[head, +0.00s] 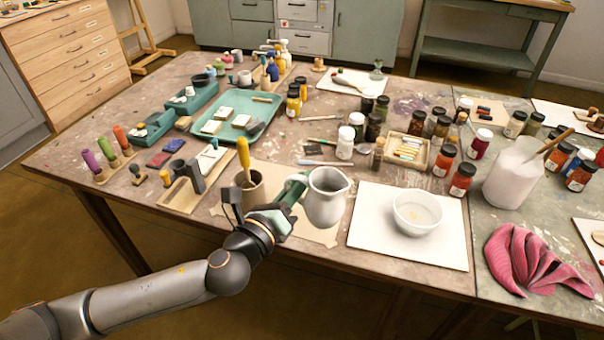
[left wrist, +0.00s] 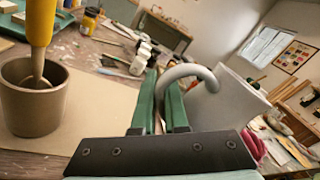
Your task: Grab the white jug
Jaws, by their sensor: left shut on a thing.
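The white jug (head: 326,200) is near the front middle of the table, upright, with its spout toward the right. My left gripper (head: 297,184) is at its left side, where the handle is. In the left wrist view the two green fingers of the gripper (left wrist: 164,90) are closed on the handle of the jug (left wrist: 220,108). Part of the handle is hidden between the fingers. I cannot tell for sure whether the jug's base is clear of the table. My right gripper is in neither view.
A brown cup (head: 250,192) with a yellow-handled tool stands just left of the jug, also close in the left wrist view (left wrist: 32,105). A white bowl (head: 418,212) sits on a white sheet (head: 375,245) to the right. Several jars stand behind.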

